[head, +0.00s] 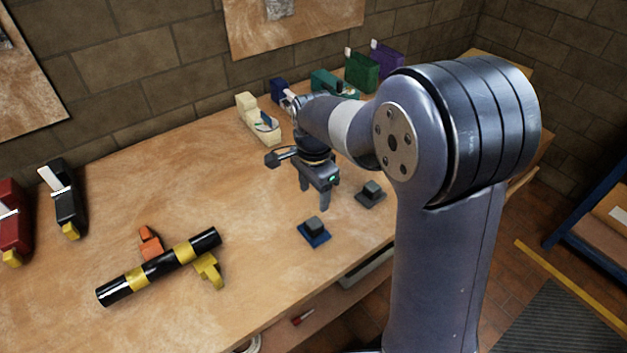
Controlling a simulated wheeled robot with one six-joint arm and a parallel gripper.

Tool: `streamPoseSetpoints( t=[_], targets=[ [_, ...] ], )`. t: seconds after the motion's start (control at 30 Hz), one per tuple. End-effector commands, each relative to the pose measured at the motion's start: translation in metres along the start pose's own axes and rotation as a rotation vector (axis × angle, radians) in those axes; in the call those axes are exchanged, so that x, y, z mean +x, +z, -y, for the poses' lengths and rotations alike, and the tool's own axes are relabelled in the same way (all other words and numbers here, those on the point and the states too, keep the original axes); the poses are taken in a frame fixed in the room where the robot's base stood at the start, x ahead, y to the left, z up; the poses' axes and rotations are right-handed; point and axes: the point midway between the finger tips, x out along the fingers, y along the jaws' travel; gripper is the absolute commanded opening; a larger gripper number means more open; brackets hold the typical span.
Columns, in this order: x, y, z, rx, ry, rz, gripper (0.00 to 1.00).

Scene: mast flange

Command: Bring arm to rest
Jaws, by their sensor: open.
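My arm reaches from the right side of the head view out over the wooden workbench (120,180). My gripper (312,203) points down above the bench with its two fingers apart and nothing between them. It hangs a little behind a small block on a blue base (314,232) and to the left of a similar block on a dark grey base (371,193). The gripper looks apart from both. My arm hides part of the bench's right side.
A black tube with yellow bands (160,267) lies on the bench by an orange piece (150,243) and a yellow piece (209,269). Black (66,200) and red (12,223) tool-like items stand at left. Cream (258,120) and green (362,72) items line the back wall.

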Motion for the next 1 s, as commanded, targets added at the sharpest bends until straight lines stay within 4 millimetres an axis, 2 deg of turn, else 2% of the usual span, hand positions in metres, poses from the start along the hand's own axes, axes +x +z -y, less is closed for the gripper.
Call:
streamPoseSetpoints(
  t=[0.17,0.27,0.77,0.9,1.0],
  targets=[
    [0.013,0.0,0.0,0.0,0.003,0.001,0.58],
    [0.028,0.0,-0.001,0.0,0.006,0.002,0.58],
    [0.126,0.0,-0.001,0.0,0.004,0.001,0.58],
    [0.103,0.0,0.001,0.0,-0.004,-0.001,0.58],
    [0.094,0.0,0.0,0.0,-0.002,0.0,0.58]
  ],
)
